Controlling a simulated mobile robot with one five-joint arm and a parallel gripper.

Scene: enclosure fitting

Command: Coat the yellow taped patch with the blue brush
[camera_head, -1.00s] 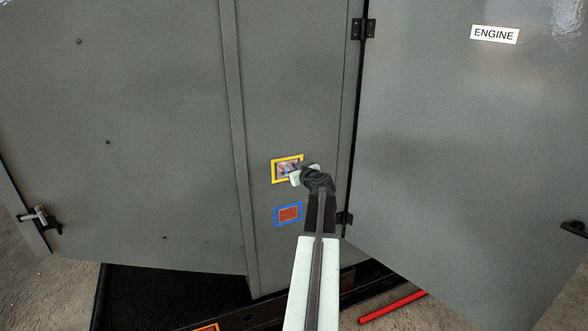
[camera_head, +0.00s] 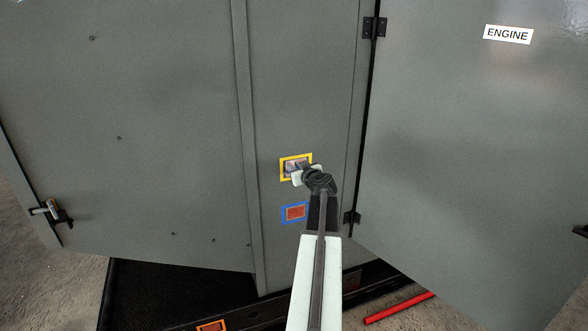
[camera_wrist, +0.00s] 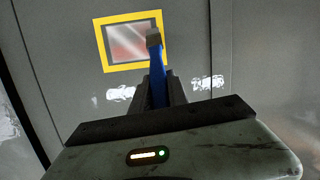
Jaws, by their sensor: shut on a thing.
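The yellow taped patch (camera_head: 283,167) is a yellow frame on the grey panel; it also shows in the wrist view (camera_wrist: 104,45). Inside it the surface is mottled grey and reddish. The blue brush (camera_wrist: 158,82) stands upright in my gripper (camera_wrist: 160,98), which is shut on its handle. The grey-brown brush tip overlaps the patch's right part in the wrist view; I cannot tell whether it touches. In the head view my gripper (camera_head: 306,174) is at the patch's lower right and hides that corner, and the brush cannot be made out there.
A blue taped patch (camera_head: 295,213) with a reddish middle sits just below. The door marked ENGINE (camera_head: 470,150) is at right, with hinges beside my arm. A red bar (camera_head: 398,308) lies on the floor. A latch (camera_head: 50,211) is at far left.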

